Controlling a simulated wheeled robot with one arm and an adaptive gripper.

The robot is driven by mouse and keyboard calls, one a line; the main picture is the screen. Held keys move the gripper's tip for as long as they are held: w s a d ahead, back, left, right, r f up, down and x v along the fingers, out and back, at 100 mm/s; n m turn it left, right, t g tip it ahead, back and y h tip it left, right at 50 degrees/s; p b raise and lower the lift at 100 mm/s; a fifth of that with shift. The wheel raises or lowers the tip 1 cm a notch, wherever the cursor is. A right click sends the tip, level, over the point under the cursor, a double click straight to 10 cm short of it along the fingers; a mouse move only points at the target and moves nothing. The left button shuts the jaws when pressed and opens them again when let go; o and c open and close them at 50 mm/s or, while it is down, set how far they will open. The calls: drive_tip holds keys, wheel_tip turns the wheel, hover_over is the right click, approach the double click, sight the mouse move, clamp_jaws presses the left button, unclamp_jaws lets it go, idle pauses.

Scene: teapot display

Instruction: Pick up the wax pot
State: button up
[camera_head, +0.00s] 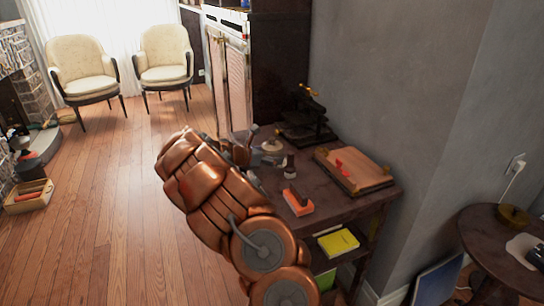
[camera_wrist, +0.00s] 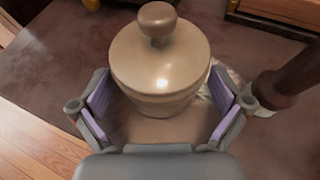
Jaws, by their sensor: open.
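The wax pot (camera_wrist: 160,62) is a round cream pot with a lid and a brown knob, standing upright on the dark table (camera_wrist: 50,50) in the wrist view. In the head view the pot (camera_head: 271,145) is small and partly hidden by my gripper (camera_head: 257,157). In the wrist view my gripper (camera_wrist: 160,95) is open, with its two purple-padded fingers on the left and right of the pot's near side. The pot stands between and just beyond the fingers. I cannot tell whether either finger touches it.
A brown-handled stamp-like object (camera_wrist: 292,76) stands close by the right finger. In the head view a wooden tray (camera_head: 372,182), an orange item (camera_head: 299,204) and a black press (camera_head: 306,115) share the table. A grey wall (camera_head: 400,90) rises behind. Open floor lies left.

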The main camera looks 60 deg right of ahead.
drive_tip(key=shift+s+d+f, duration=0.15)
drive_tip(key=shift+d+f, duration=0.15)
drive_tip(key=shift+d, duration=0.35)
drive_tip(key=shift+r, duration=0.1)
drive_tip(key=c, duration=1.5)
drive_tip(key=shift+o, duration=0.2)
